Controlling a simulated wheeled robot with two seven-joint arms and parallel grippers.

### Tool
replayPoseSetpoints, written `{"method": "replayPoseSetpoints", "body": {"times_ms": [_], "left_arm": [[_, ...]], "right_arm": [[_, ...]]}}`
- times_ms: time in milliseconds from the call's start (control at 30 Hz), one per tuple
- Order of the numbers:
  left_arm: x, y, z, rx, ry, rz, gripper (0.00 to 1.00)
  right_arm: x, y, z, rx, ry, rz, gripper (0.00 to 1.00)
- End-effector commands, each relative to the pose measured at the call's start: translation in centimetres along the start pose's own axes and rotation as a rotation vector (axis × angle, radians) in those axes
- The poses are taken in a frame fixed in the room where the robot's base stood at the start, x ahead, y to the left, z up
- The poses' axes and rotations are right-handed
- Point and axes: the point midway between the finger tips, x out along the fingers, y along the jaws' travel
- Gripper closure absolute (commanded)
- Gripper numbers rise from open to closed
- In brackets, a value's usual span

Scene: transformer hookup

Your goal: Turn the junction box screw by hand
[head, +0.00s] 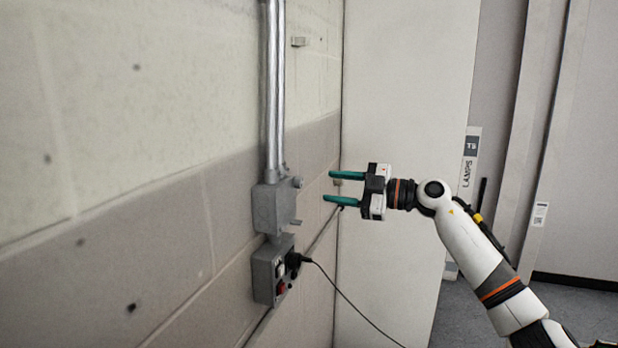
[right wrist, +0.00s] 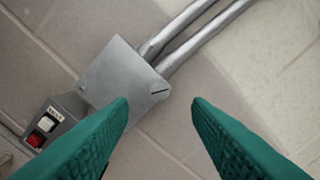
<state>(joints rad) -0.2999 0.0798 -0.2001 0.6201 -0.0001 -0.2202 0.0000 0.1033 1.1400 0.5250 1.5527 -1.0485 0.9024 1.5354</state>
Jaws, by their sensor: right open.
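The grey junction box (head: 273,206) is fixed to the wall under metal conduits. A screw (head: 297,182) sticks out at its upper right. In the right wrist view the box (right wrist: 115,72) shows its flat cover, and the slotted screw (right wrist: 160,90) sits at the cover's corner. My right gripper (head: 326,187) is open and empty, to the right of the box and apart from it. In the right wrist view the green fingers (right wrist: 160,103) are spread, with the screw between and beyond their tips. My left gripper is not in view.
Below the box is a grey switch and outlet box (head: 264,277) with a red switch and a black plug (head: 295,260). Its cable (head: 345,297) hangs down to the right. Two conduits (head: 273,90) run up the wall. A white panel (head: 410,70) stands behind my right gripper.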

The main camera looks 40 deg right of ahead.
Motion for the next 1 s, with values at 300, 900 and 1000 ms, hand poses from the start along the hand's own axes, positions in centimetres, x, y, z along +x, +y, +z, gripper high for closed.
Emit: {"method": "replayPoseSetpoints", "body": {"times_ms": [300,900,1000], "left_arm": [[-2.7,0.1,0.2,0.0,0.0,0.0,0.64],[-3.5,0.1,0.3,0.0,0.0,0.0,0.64],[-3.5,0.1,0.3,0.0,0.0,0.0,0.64]], "right_arm": [[4.7,-0.4,0.3,0.0,-0.002,-0.003,0.55],[7.0,0.0,0.0,-0.003,0.001,0.0,0.59],[6.9,0.0,0.0,-0.003,0.001,0.001,0.75]]}}
